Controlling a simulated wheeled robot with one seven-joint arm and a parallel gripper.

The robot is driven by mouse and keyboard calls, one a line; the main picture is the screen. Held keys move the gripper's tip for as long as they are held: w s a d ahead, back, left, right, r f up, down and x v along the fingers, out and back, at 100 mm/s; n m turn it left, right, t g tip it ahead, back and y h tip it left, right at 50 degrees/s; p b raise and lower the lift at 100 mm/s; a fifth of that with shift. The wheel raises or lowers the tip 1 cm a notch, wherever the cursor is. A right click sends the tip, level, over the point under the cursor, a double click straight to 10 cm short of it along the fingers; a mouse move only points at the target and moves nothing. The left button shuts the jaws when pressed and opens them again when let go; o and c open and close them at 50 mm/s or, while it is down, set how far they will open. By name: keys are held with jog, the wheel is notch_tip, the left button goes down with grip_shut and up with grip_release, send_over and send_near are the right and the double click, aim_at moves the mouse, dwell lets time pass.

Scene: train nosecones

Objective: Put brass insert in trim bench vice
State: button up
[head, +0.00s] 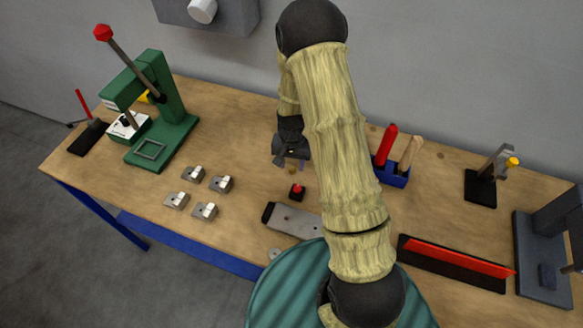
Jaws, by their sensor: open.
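A small brass-coloured piece (292,170), likely the brass insert, sits on the wooden bench just below my gripper (291,160). My gripper is open, points down above the brass piece, and appears empty. Whether the fingers are around the piece or only above it is hard to tell. A dark grey device (543,255) at the bench's right end, cut off by the picture edge, may be the trim bench vice; its jaws are not clear. A black stand with a grey upright and yellow knob (488,180) stands behind it to the left.
A green lever press (165,125) stands at the left of the bench (240,150). Several grey blocks (221,183), a black block with red top (297,192) and a grey plate (296,222) lie nearby. A blue tool holder (392,178) and red-black strip (455,262) stand right of my arm.

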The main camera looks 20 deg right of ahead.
jog(key=shift+f, duration=0.85)
grip_shut()
